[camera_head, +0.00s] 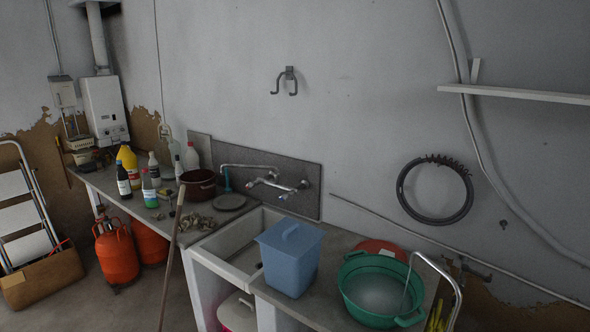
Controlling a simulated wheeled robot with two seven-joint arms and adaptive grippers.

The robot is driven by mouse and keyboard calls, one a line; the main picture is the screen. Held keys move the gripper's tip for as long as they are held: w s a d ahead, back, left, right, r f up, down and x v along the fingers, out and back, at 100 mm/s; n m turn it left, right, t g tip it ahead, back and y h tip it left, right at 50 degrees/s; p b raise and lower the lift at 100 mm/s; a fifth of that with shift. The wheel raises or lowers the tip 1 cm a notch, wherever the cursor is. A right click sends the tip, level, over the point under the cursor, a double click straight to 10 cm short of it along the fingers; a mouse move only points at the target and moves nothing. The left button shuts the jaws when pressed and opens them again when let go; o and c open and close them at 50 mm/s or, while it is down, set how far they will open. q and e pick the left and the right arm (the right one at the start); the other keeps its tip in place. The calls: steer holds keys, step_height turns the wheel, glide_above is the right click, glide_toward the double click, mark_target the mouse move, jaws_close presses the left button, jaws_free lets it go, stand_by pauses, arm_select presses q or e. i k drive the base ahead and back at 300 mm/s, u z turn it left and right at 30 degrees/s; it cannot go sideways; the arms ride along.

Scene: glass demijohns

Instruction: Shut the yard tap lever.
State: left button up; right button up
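Two handles stick out from the tap body, a left handle (251,184) and a right handle (286,196). They are small here, and I cannot tell whether either is open or shut. No running water can be made out. Neither of my grippers is in view.
A blue lidded bin (289,257) stands at the sink's right front, below the tap. A green basin (378,290) is further right. A brown pot (198,185) and several bottles stand on the left counter. A wooden pole (172,255) leans against the counter front.

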mark_target(465, 267)
steer(key=z, duration=1.25)
